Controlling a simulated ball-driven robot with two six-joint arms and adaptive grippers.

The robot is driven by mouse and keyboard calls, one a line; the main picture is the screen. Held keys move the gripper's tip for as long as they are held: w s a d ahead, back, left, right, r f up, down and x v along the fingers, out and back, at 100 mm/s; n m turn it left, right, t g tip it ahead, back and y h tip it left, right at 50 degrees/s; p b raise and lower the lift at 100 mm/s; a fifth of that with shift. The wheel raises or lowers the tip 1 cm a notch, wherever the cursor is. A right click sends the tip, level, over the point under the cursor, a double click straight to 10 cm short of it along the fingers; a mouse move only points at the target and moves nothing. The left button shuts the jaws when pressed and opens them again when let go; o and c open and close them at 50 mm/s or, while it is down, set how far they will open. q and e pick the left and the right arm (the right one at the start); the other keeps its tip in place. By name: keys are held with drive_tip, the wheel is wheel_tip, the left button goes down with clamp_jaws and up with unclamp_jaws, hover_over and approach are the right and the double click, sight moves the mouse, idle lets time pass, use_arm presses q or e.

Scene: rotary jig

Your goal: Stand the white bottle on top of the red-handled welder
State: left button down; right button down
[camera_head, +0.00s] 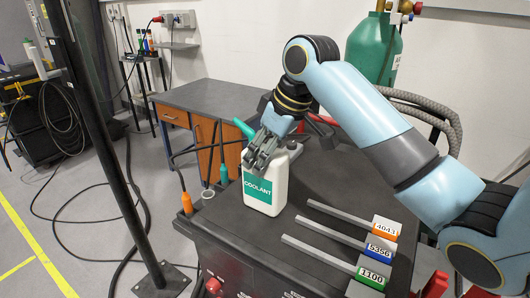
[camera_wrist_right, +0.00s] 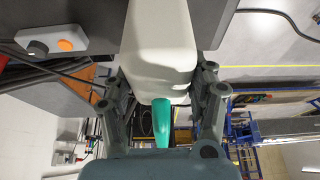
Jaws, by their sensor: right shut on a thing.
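The white bottle (camera_head: 281,183), with a green COOLANT label, is upright at the left part of the welder's dark top (camera_head: 320,190). Its base looks to be at that surface; I cannot tell whether it touches. My right gripper (camera_head: 262,152) is shut on the bottle's upper part from above. In the right wrist view the bottle (camera_wrist_right: 160,50) lies between the two fingers (camera_wrist_right: 165,90), with its green spout (camera_wrist_right: 162,122) towards the palm. Red parts (camera_head: 318,128) show behind the arm, partly hidden. My left gripper is out of view.
Three grey bars with tags, 4043 (camera_head: 386,228), 5356 (camera_head: 380,249) and 1100 (camera_head: 372,273), lie to the bottle's right. Orange (camera_head: 186,201) and green (camera_head: 223,174) torch-like pieces stand at the left edge. A green cylinder (camera_head: 375,50) stands behind my arm.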

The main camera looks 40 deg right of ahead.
drive_tip(key=shift+c, duration=2.1)
unclamp_jaws()
drive_tip(key=shift+r, duration=0.1)
drive_tip(key=shift+s+r, duration=0.1)
drive_tip(key=shift+r, duration=0.2)
drive_tip(key=b+v, duration=0.2)
drive_tip(key=v, duration=0.9)
drive_tip(key=shift+s+r, duration=0.2)
drive_tip(key=shift+s, duration=0.05)
drive_tip(key=shift+f, duration=0.1)
